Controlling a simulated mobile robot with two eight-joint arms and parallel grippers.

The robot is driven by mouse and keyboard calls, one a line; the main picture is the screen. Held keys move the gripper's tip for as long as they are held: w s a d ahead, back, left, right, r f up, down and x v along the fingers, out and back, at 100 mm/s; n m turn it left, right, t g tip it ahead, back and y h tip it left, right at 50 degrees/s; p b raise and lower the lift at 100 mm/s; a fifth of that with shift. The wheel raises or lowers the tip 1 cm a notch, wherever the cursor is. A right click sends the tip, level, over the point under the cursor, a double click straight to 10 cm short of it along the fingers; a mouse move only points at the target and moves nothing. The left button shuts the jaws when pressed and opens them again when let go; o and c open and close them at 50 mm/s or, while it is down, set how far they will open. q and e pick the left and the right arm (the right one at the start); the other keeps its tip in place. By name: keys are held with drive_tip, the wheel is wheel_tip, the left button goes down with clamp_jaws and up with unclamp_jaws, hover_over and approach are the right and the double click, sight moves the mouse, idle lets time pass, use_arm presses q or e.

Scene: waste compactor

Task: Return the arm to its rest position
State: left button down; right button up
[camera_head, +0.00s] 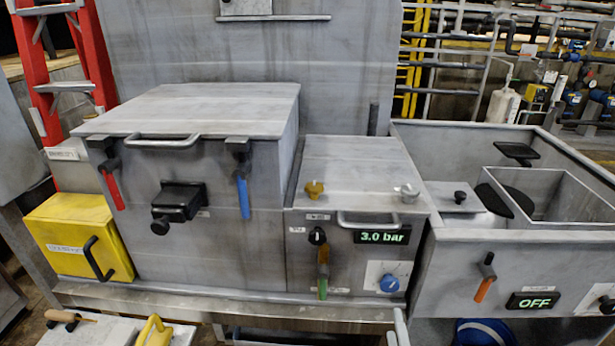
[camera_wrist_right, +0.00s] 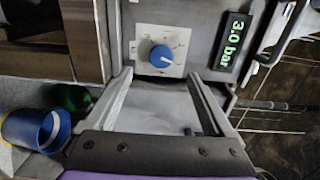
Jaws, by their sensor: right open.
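My right gripper (camera_wrist_right: 168,82) shows in the right wrist view with its two pale fingers spread and nothing between them. Past the fingertips is the compactor's front panel, with a blue knob (camera_wrist_right: 161,56) on a white plate and a lit display (camera_wrist_right: 236,41) reading 3.0 bar. In the head view the same blue knob (camera_head: 389,284) and display (camera_head: 382,236) sit on the middle unit. A pale piece of the right gripper (camera_head: 399,328) seems to show at the bottom edge, below the knob. My left gripper is in neither view.
A large grey lidded box (camera_head: 190,110) with red and blue latch handles stands left of the middle unit. A yellow box (camera_head: 80,240) is at far left. An open sink-like bin (camera_head: 560,200) is at right, its display reading OFF. A blue bucket (camera_wrist_right: 38,128) stands low beside the gripper.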

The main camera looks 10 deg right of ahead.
drive_tip(key=s+a+r+n+g+y+p, duration=0.2)
drive_tip(key=a+n+g+y+p, duration=0.4)
drive_tip(key=n, duration=0.6)
drive_tip(key=s+a+r+n+g+h+p, duration=0.1)
drive_tip(key=s+r+n+g+h+p, duration=0.1)
drive_tip(key=s+n+g+p, duration=0.3)
drive_tip(key=s+n+g, duration=0.1)
drive_tip(key=s+n, duration=0.2)
drive_tip(key=shift+s+r, duration=0.2)
drive_tip(key=shift+s, duration=0.15)
idle(1.0)
